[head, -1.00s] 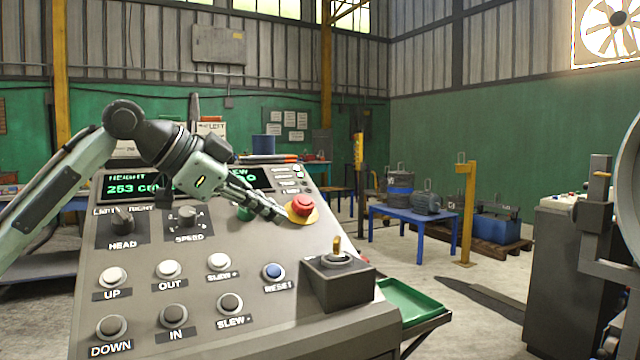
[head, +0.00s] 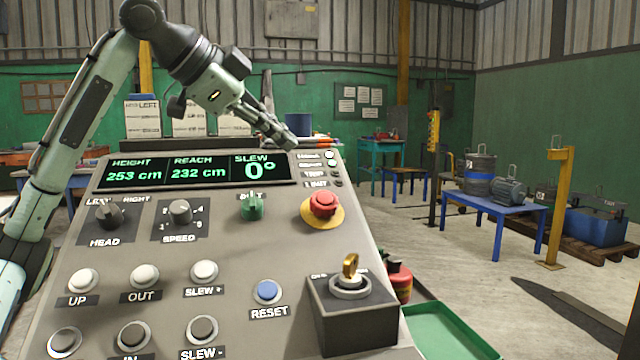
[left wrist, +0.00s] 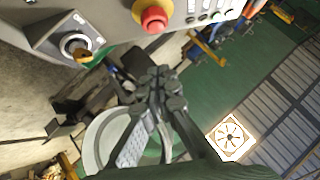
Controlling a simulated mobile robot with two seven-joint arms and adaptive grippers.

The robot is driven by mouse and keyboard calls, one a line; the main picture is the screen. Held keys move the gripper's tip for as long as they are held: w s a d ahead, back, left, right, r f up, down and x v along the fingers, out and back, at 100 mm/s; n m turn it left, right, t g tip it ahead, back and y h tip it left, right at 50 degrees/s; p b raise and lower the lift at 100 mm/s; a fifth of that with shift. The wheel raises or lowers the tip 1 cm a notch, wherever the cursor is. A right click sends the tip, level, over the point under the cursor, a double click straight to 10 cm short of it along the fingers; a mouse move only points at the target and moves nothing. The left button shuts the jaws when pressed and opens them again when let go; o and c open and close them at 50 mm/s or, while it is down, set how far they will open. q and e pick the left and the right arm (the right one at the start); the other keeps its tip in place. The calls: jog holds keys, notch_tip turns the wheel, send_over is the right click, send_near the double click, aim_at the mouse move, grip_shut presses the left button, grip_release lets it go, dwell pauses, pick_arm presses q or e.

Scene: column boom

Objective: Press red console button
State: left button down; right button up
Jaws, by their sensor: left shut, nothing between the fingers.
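The red console button (head: 323,205) is a mushroom button on a round yellow plate, on the right part of the sloping grey console (head: 225,300). Nothing covers it. It also shows at the top of the left wrist view (left wrist: 153,18). My left gripper (head: 286,140) is shut and empty, in the air by the console's top edge. In the head picture its tips are above and left of the button. In the left wrist view the closed fingers (left wrist: 160,78) lie below the button, apart from it. My right gripper is not in view.
A raised key-switch box (head: 352,310) stands at the console's lower right. The green knob (head: 251,207) and blue reset button (head: 268,291) sit near the red button. A green tray (head: 450,332) adjoins the console. A blue table (head: 500,204) stands farther right.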

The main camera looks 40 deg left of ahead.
pick_arm(q)
send_near(330, 197)
jog(key=w+d, duration=0.3)
jog(key=shift+w+a+f, duration=0.3)
jog(key=shift+f, duration=0.25)
jog(key=shift+w+a+f, duration=0.3)
jog(key=shift+f, duration=0.25)
jog(key=shift+w+a+f, duration=0.3)
jog(key=shift+f, duration=0.3)
jog(key=shift+s+f, duration=0.1)
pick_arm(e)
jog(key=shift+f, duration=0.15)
